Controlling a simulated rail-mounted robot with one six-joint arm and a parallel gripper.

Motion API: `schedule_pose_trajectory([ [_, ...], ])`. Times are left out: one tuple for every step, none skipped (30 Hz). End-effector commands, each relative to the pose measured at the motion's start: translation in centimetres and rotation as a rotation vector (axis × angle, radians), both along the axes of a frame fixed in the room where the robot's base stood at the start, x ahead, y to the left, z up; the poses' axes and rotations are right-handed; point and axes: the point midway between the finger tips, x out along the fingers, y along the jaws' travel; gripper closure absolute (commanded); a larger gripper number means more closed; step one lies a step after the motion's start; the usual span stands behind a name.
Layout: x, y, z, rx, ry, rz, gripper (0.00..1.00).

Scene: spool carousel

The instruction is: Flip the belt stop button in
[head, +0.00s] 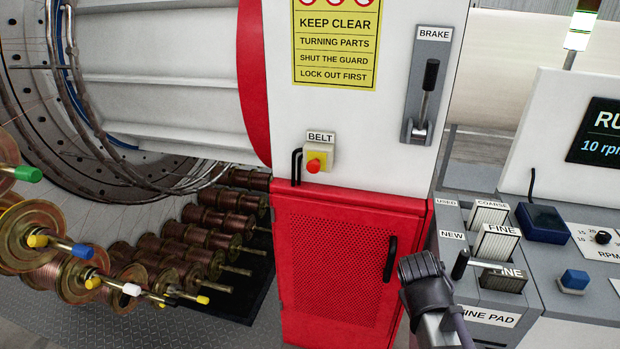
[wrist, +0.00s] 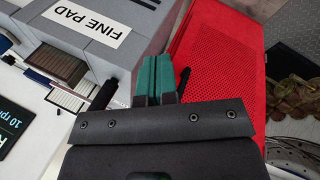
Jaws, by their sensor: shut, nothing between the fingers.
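The belt stop button (head: 313,165) is a red knob on a small yellow and grey box, under a BELT label (head: 320,137) on the white machine panel. It sticks out from its box. My gripper (head: 418,264) is lower and to the right of the button in the head view, in front of the right edge of the red door, well apart from the button. In the wrist view its teal-padded fingers (wrist: 155,78) are shut together with nothing between them. The button is not in the wrist view.
The red mesh door (head: 340,265) with a black handle (head: 390,258) is below the button. A brake lever (head: 427,90) is at upper right. Pad holders (head: 490,318) and a console (head: 575,275) stand right. Copper spools (head: 35,237) fill the left. The space before the button looks clear.

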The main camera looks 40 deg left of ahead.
Motion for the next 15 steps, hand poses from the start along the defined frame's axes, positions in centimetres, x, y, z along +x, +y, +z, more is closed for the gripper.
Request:
schedule_pose_trajectory([
  [0.8,4.9,0.1,-0.075,-0.081,0.175,1.00],
  [1.0,7.5,0.6,-0.133,-0.138,0.292,1.00],
  [1.2,11.1,1.4,-0.215,-0.218,0.447,1.00],
  [1.1,13.7,2.1,-0.278,-0.277,0.560,1.00],
  [1.0,16.3,2.9,-0.348,-0.337,0.670,1.00],
  [0.6,19.7,4.1,-0.446,-0.416,0.813,1.00],
  [0.3,22.2,5.0,-0.528,-0.476,0.918,1.00],
  [-0.1,24.6,6.0,-0.617,-0.536,1.020,1.00],
  [-0.7,27.7,7.4,-0.746,-0.614,1.148,1.00],
  [-1.2,29.9,8.5,-0.854,-0.670,1.239,1.00],
  [-1.5,31.9,9.6,-0.976,-0.723,1.323,1.00],
  [-1.3,33.9,11.1,-1.165,-0.780,1.421,1.00],
  [-0.9,34.8,12.1,-1.296,-0.806,1.475,1.00],
  [-0.8,35.5,12.8,-1.412,-0.823,1.519,1.00],
  [-0.9,36.1,13.5,-1.544,-0.835,1.567,1.00],
])
